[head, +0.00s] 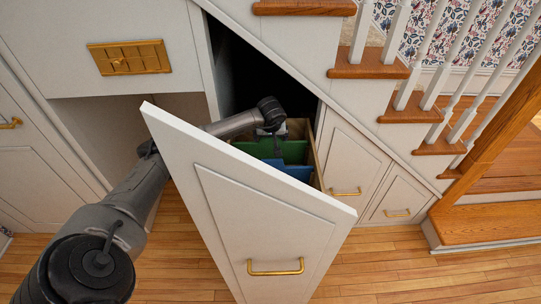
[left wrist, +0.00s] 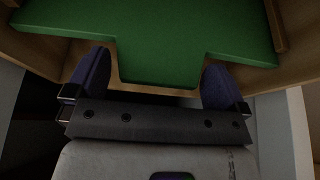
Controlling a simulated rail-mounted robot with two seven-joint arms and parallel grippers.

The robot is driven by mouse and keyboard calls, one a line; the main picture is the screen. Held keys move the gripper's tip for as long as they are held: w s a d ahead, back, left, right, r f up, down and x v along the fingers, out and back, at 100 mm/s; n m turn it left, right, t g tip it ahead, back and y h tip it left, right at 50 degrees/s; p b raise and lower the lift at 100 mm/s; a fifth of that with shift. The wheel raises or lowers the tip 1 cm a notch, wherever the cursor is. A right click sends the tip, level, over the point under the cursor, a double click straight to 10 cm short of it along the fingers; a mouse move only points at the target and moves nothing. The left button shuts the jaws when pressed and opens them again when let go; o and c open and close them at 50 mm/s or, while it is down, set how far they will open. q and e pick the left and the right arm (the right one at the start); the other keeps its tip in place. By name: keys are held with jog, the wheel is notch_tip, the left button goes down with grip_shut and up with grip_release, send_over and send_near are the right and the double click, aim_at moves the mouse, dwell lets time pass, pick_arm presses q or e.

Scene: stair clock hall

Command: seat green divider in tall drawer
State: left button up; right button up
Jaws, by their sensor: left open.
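The tall drawer (head: 255,225) stands pulled out from under the stairs, with a slanted-top white front and wooden inner walls. The green divider (head: 293,150) is inside it, spanning its width, with a blue divider (head: 292,171) nearer the front. My left gripper (head: 272,140) reaches in over the drawer's left side and partly hides the green divider. In the left wrist view the green divider (left wrist: 160,28) has a tab between the spread fingers of my left gripper (left wrist: 155,85), with a gap on each side. How deep the divider sits is hidden. My right gripper is out of view.
The drawer's wooden wall (left wrist: 297,70) runs close beside the fingers in the left wrist view. The white stair side and wooden treads (head: 368,66) rise at the right. An open compartment (head: 110,125) lies left of the drawer. The wood floor (head: 430,270) at front right is clear.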

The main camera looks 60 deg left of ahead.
pick_arm(q)
jog(key=shift+w+a+f, duration=0.1)
jog(key=shift+a+f, duration=0.1)
jog(key=shift+f, duration=0.15)
jog(key=shift+c, duration=0.4)
jog(key=c, duration=1)
